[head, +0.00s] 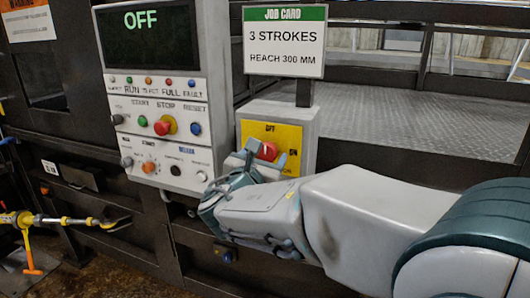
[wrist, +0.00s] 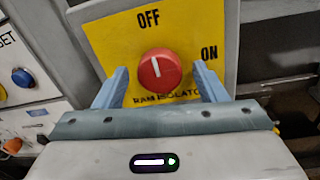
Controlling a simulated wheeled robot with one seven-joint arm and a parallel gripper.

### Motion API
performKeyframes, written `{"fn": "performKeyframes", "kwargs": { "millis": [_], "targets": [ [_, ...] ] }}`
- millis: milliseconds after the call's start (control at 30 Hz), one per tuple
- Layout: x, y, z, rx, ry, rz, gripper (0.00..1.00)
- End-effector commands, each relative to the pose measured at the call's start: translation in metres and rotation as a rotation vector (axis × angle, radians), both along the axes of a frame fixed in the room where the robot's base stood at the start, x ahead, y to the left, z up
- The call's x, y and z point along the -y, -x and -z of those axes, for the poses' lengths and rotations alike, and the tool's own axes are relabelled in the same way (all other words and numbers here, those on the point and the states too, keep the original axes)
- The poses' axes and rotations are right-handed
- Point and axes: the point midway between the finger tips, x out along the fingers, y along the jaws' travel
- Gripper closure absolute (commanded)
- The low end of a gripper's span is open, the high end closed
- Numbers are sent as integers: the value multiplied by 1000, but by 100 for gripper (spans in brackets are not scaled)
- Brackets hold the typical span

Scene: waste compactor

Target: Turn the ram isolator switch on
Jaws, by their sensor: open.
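The ram isolator switch is a round red knob (wrist: 160,69) on a yellow plate (wrist: 112,36) marked OFF at the top and ON at the right. Its white pointer line points up toward OFF. The knob also shows in the head view (head: 267,150), on a grey box (head: 300,125). My gripper (wrist: 160,82) is open, with one blue-grey finger on either side below the knob. The fingertips reach about the knob's height in the wrist view, with gaps on both sides. I cannot tell how far the tips are from the plate.
A control panel (head: 160,90) with an OFF display (head: 150,35) and several buttons stands left of the switch box. A job card (head: 285,42) stands above the box. A metal deck (head: 430,100) lies behind.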

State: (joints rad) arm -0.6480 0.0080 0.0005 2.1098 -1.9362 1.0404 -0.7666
Motion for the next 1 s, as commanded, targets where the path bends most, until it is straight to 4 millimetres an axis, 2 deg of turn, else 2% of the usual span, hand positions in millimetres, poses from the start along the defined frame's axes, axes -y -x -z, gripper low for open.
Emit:
{"fn": "performKeyframes", "kwargs": {
  "millis": [333,500,767,1000],
  "targets": [
    [1,-4,0,0,0,-1,35],
    [1,-4,0,0,0,-1,80],
    [1,-4,2,5,-12,-1,80],
    [2,-4,6,35,-90,1,80]
  ]
}}
